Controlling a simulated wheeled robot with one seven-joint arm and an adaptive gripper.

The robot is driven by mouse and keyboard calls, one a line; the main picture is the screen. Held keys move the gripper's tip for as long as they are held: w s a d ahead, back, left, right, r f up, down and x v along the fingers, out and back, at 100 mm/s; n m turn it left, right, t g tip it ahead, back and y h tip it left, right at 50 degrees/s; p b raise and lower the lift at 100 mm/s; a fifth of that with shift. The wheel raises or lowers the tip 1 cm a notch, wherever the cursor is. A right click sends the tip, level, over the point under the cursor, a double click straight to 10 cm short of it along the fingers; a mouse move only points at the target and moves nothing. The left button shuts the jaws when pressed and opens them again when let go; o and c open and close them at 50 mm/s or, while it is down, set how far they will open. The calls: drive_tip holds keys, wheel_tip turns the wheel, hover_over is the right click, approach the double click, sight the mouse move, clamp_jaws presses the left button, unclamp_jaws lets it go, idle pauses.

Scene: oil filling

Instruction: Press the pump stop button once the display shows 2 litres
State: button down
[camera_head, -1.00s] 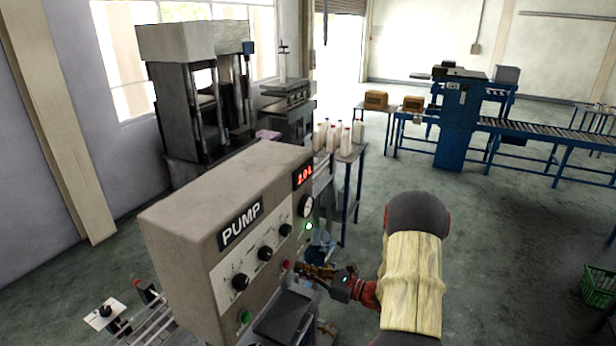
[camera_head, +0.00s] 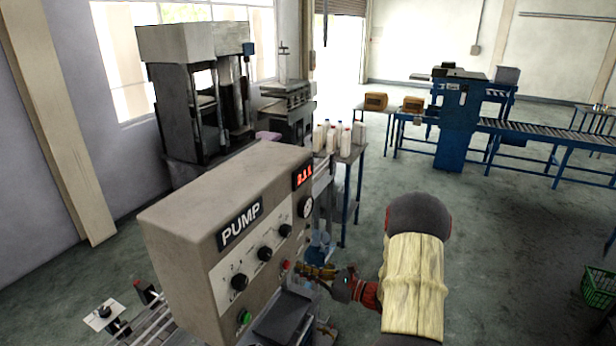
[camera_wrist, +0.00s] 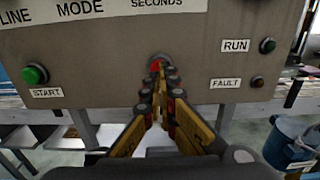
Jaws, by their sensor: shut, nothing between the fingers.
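The beige pump box (camera_head: 205,185) stands in front of me with a red digital display (camera_head: 303,175) at its upper right. The display's characters are blurred and I cannot read them surely. The red stop button (camera_head: 285,265) is low on the panel; in the wrist view the red button (camera_wrist: 153,66) shows partly behind my fingertips. My gripper (camera_head: 303,270) is shut and empty, its tips right in front of the button. The wrist view shows my gripper (camera_wrist: 160,75) there too; I cannot tell whether it touches. The RUN lamp (camera_wrist: 267,45) looks unlit.
The green START button (camera_wrist: 35,75) is left of the red one, the FAULT lamp (camera_wrist: 257,82) right. Black knobs (camera_head: 265,253) line the panel. A blue bucket (camera_wrist: 291,143) sits below right. White bottles (camera_head: 335,136) stand on a table behind.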

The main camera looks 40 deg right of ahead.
drive_tip(key=v, duration=0.6)
idle(0.3)
idle(0.4)
drive_tip(key=s+a+f+n+g+h+b, duration=0.1)
drive_tip(key=s+a+f+n+g+b, duration=0.3)
drive_tip(key=s+a+n+g, duration=0.5)
drive_tip(key=s+a+f+n+g+h+b, duration=0.1)
drive_tip(key=s+a+f+n+g+b, duration=0.25)
drive_tip(key=s+a+n+g, duration=0.6)
drive_tip(key=a+r+n+t+h+b, duration=0.4)
drive_tip(key=a+n+t+b, duration=0.3)
drive_tip(key=a+n+b, duration=0.6)
drive_tip(key=shift+s+a+r+h, duration=0.25)
drive_tip(key=shift+s+r+h, duration=0.15)
drive_tip(key=shift+r, duration=0.3)
